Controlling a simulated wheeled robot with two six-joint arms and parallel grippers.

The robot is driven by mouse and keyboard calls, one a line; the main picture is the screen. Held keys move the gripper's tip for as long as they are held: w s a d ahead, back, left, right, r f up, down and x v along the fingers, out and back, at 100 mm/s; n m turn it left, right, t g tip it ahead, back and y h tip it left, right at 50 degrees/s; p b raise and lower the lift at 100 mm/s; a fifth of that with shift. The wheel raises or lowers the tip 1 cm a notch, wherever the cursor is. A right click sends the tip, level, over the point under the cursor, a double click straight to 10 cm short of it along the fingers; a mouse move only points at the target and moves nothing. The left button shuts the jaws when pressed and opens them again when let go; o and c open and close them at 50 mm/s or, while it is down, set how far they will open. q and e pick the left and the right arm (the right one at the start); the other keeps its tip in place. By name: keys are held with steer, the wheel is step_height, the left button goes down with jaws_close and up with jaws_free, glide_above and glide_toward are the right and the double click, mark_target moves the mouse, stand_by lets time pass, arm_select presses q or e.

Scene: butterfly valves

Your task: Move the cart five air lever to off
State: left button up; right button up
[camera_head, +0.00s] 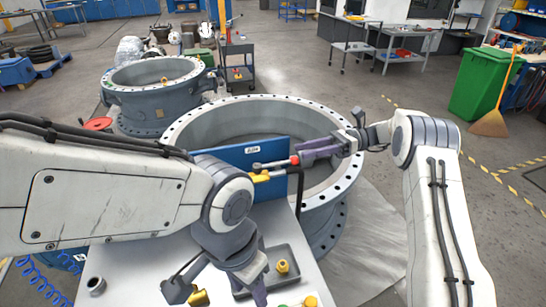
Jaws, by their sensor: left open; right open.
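A blue panel (230,157) with a small white label (252,150) stands upright at the back of the light cart top (140,262). The label looks like it reads "AIR". In front of the panel is a metal fitting with a red-tipped lever (294,160) pointing right and a yellow part (261,177) below it. My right gripper (302,154) reaches in from the right and is open, with its purple fingers at the red tip. I cannot tell whether they touch it. My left gripper (215,292) is open, low over the cart top, apart from the lever.
A dark tray (303,262) holding a yellow fitting (283,267) lies near my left gripper. A metal ring (97,285) sits on the cart's left side. A large flanged valve body (325,215) stands right behind the panel; another (130,110) stands farther back left.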

mark_target(262, 166)
steer(key=shift+y, duration=0.3)
steer(key=a+f, duration=0.1)
steer(key=a, duration=0.1)
steer(key=s+a+f, duration=0.1)
steer(key=a, duration=0.2)
steer(key=s+a, duration=0.1)
steer(key=a, duration=0.1)
steer(key=shift+a+f+b, duration=0.3)
steer(key=shift+a+f, duration=0.1)
steer(key=shift+x, duration=0.8)
steer(key=shift+f, duration=0.1)
jaws_close()
stand_by(0.5)
